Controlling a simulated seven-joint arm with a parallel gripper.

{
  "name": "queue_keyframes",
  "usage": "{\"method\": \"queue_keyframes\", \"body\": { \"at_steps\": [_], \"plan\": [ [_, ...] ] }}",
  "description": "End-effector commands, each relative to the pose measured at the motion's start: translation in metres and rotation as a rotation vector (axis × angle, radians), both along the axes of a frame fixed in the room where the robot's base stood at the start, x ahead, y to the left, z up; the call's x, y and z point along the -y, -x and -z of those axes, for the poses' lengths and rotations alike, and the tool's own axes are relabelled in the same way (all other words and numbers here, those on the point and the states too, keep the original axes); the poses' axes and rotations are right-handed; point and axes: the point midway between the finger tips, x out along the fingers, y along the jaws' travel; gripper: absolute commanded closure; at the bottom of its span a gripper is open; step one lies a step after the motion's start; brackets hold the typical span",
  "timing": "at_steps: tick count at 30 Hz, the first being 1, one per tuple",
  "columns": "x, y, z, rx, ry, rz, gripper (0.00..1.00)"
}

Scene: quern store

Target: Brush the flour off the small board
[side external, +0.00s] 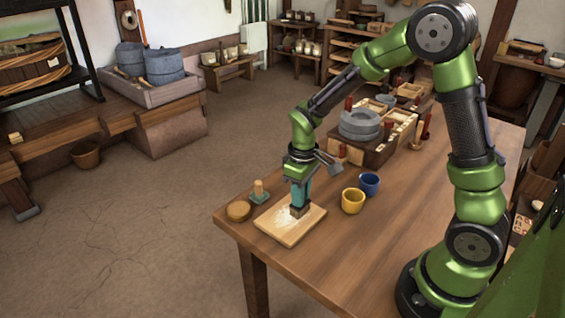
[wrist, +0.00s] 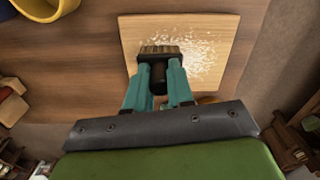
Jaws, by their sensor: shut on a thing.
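The small board (side external: 287,234) lies flat near the front left corner of the wooden table. White flour is scattered on it; in the wrist view the flour (wrist: 205,47) spreads over the board's middle and right part, while the left strip of the board (wrist: 130,40) looks bare. My gripper (side external: 300,195) points down over the board, its teal fingers (wrist: 158,80) shut on a dark-handled brush. The brush (wrist: 160,52) has tan bristles that reach the board among the flour; whether they press on it I cannot tell.
A yellow cup (side external: 353,201) and a blue cup (side external: 369,184) stand right of the board. A round wooden piece (side external: 238,211) and a small pegged stand (side external: 259,193) sit at its left. A stone quern (side external: 360,125) stands farther back. The table front is clear.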

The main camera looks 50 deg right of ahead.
Motion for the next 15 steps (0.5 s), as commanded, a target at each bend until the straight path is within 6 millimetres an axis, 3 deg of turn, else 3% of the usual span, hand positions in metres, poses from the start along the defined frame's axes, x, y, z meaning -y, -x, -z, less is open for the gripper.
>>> {"method": "queue_keyframes", "body": {
  "at_steps": [11,15],
  "plan": [
    [0.035,0.001,0.001,-0.003,0.000,0.005,1.00],
    [0.028,-0.010,0.001,-0.002,0.000,-0.002,1.00]
  ]
}}
